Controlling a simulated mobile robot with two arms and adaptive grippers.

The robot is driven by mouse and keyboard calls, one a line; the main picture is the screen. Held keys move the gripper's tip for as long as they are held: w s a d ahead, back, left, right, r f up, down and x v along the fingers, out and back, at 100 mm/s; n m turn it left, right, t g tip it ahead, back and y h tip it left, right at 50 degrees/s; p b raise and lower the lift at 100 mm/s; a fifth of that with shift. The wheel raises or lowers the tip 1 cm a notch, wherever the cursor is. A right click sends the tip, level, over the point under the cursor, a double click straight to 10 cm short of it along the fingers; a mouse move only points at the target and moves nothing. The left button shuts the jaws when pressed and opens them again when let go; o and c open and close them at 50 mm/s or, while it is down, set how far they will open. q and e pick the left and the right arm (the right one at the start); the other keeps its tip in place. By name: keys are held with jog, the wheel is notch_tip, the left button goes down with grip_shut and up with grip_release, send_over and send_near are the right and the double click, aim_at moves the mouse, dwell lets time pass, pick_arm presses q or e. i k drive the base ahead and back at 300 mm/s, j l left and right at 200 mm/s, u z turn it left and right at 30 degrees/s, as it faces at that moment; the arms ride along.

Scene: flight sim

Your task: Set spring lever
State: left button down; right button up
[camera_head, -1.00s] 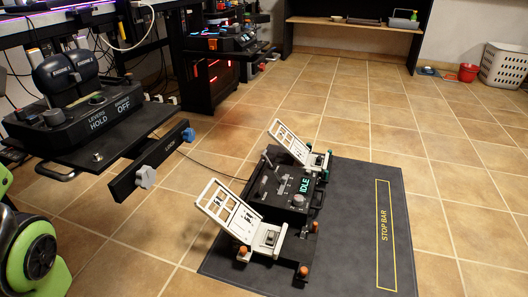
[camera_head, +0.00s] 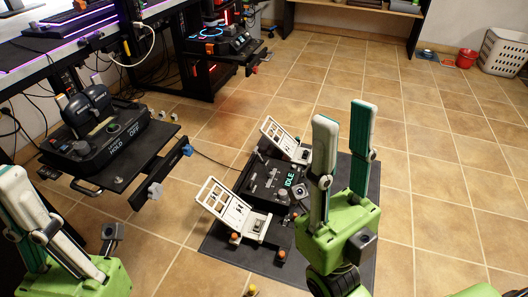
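A black pedal unit (camera_head: 265,182) with two white slotted pedals (camera_head: 226,203) stands on the floor mat. Its top carries small grey levers and a lit "IDLE" label (camera_head: 290,179); I cannot tell which one is the spring lever. My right gripper (camera_head: 344,112) is open and empty, fingers pointing up in the picture, just right of the unit. It hides part of the unit's right side and the mat. My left gripper (camera_head: 16,185) is at the lower left, apart from the unit. Its fingers overlap and run near the edge, so its opening is unclear.
A throttle quadrant (camera_head: 110,140) marked "HOLD" and "OFF" sits on a black shelf (camera_head: 150,165) at left, with a bar and knobs at its edge. A dark mat (camera_head: 224,246) lies under the pedal unit. Tiled floor is free at right.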

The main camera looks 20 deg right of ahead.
aim_at(255, 150)
jog(key=l+u, duration=0.15)
jog(key=l, duration=0.3)
jog(key=k+l+u, duration=0.15)
jog(key=l, duration=0.25)
jog(key=l+u, duration=0.15)
jog(key=l, duration=0.25)
jog(key=k+l+u, duration=0.15)
jog(key=l, duration=0.25)
jog(key=i+l+u, duration=0.3)
jog(key=l, duration=0.45)
jog(key=l+u, duration=0.3)
jog(key=l, duration=0.45)
jog(key=i+l+u, duration=0.1)
jog(key=l+u, duration=0.2)
jog(key=l, duration=0.5)
jog(key=i+l+u, duration=0.15)
jog(key=i+l, duration=0.2)
jog(key=i+l+u, duration=0.2)
jog(key=i+l, duration=0.15)
jog(key=l, duration=0.2)
